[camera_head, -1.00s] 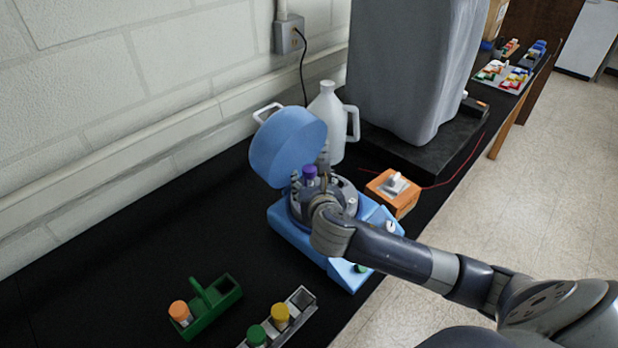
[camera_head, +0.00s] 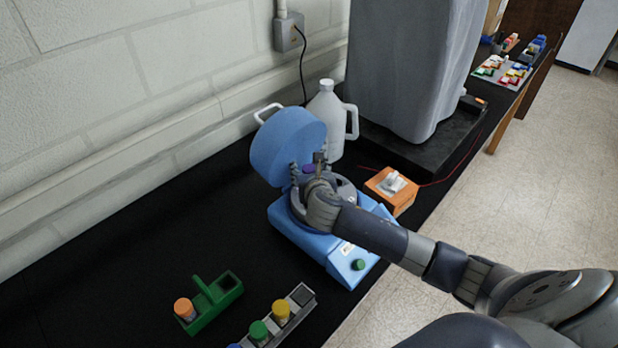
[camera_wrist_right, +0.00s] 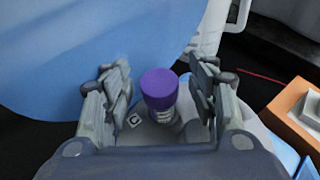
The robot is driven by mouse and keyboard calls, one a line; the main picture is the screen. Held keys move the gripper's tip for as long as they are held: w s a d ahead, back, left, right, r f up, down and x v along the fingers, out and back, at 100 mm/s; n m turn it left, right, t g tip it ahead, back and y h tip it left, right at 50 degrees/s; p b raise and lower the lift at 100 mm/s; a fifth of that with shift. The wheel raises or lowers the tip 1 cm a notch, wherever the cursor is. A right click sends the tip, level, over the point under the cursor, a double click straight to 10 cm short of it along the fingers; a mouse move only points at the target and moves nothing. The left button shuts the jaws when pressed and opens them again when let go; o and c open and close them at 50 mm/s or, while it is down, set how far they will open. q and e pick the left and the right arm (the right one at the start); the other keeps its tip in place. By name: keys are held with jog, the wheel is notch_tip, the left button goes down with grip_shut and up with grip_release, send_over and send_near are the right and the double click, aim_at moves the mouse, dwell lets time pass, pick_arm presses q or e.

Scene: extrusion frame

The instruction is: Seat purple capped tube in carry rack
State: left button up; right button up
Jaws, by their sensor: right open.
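The purple capped tube (camera_wrist_right: 160,92) stands in the rotor of the blue centrifuge (camera_head: 318,245), whose lid is open. In the head view its purple cap (camera_head: 309,168) is mostly hidden by my right gripper (camera_head: 309,170). In the right wrist view my right gripper (camera_wrist_right: 160,88) is open, one finger on each side of the cap, with gaps showing between. The green carry rack (camera_head: 216,305) with an upright handle is at the lower left. An orange capped tube (camera_head: 185,308) sits at its left end; its right end looks empty. My left gripper is out of view.
A grey rack (camera_head: 303,298) with yellow and green capped tubes stands beside the carry rack. A white jug (camera_head: 327,115) is behind the centrifuge, and an orange box (camera_head: 391,190) to its right. Black bench is clear left of the centrifuge.

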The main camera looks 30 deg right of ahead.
jog(key=c, duration=1)
jog(key=shift+r, duration=0.15)
